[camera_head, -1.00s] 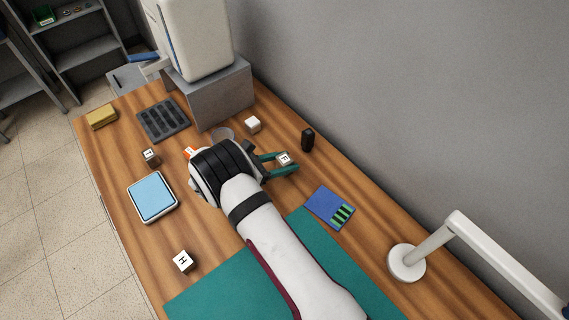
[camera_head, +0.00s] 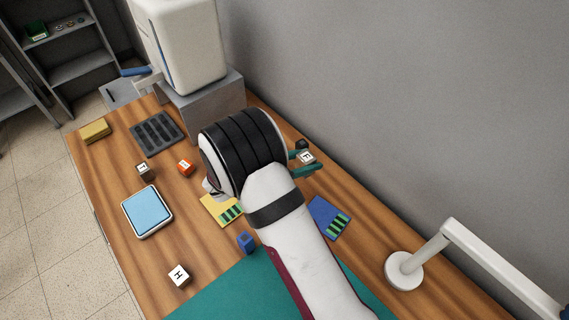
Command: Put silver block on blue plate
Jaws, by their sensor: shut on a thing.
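My gripper (camera_head: 312,160) has teal fingers closed around a small lettered block (camera_head: 306,157) with a pale top, which I take to be the silver block; its sides are mostly hidden. It is held up at the right, near the table's wall-side edge. The blue plate (camera_head: 320,210), a flat card with green and dark stripes at one end, lies on the table below and slightly right of the gripper. Nothing rests on its visible part, and my arm is close to its left edge. The block is apart from the plate in the picture.
A yellow striped plate (camera_head: 213,204) and a blue block (camera_head: 245,241) lie left of my arm. A dark block (camera_head: 302,144) stands just behind the fingers. A light-blue-topped device (camera_head: 147,211), an orange block (camera_head: 185,168) and a white H block (camera_head: 180,275) are further left.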

